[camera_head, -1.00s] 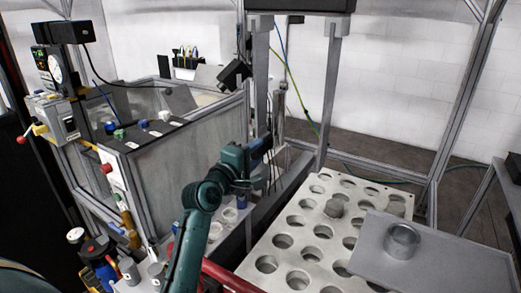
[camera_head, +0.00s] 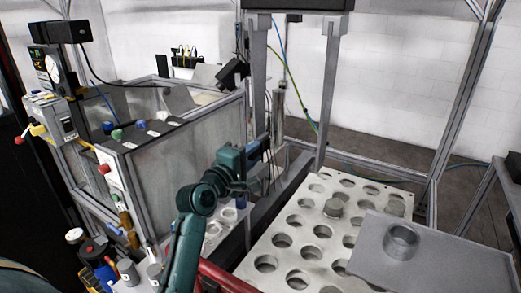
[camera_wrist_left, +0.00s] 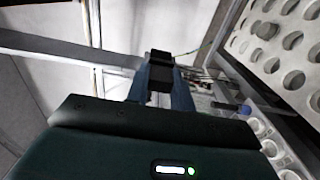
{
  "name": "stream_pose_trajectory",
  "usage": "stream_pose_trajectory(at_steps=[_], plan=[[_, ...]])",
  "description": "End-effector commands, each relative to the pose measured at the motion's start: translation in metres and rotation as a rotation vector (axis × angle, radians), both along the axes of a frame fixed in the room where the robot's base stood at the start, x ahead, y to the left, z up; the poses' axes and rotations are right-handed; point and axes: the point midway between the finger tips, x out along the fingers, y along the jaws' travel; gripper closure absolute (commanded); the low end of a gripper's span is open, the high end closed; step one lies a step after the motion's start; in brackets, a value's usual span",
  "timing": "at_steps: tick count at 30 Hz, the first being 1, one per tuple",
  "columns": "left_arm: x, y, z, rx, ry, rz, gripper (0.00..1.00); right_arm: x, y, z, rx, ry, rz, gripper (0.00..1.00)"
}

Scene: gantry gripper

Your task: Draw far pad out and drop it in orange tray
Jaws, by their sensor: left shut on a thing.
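In the head view the block is too small and dark to make out. The gantry gripper's black body (camera_head: 300,5) is at the top, with a second grey finger (camera_head: 332,95) hanging to the right. I see no orange tray. My right gripper is not in view.
The clear-sided box (camera_head: 195,150) stands left of my arm. A frame post (camera_head: 462,95) rises at right.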

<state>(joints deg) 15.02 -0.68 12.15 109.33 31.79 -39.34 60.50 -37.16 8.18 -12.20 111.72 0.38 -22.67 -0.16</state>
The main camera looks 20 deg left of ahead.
Motion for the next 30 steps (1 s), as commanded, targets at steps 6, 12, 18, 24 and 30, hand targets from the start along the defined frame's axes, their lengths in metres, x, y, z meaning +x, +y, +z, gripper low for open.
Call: stream_pose_trajectory(at_steps=[6,12,18,24,30], plan=[[-0.010,0.001,-0.001,0.000,0.003,0.000,0.97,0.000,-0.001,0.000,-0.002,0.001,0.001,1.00],[-0.018,0.003,-0.002,0.001,0.004,0.001,0.97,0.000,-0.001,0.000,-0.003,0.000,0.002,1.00],[-0.026,0.004,-0.002,0.001,0.005,0.000,0.97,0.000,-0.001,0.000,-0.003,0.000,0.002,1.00],[-0.033,0.005,-0.002,0.001,0.006,0.000,0.97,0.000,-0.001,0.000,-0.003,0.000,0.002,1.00],[-0.041,0.006,-0.003,0.000,0.006,0.000,0.97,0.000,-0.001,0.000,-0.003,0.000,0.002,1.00]])
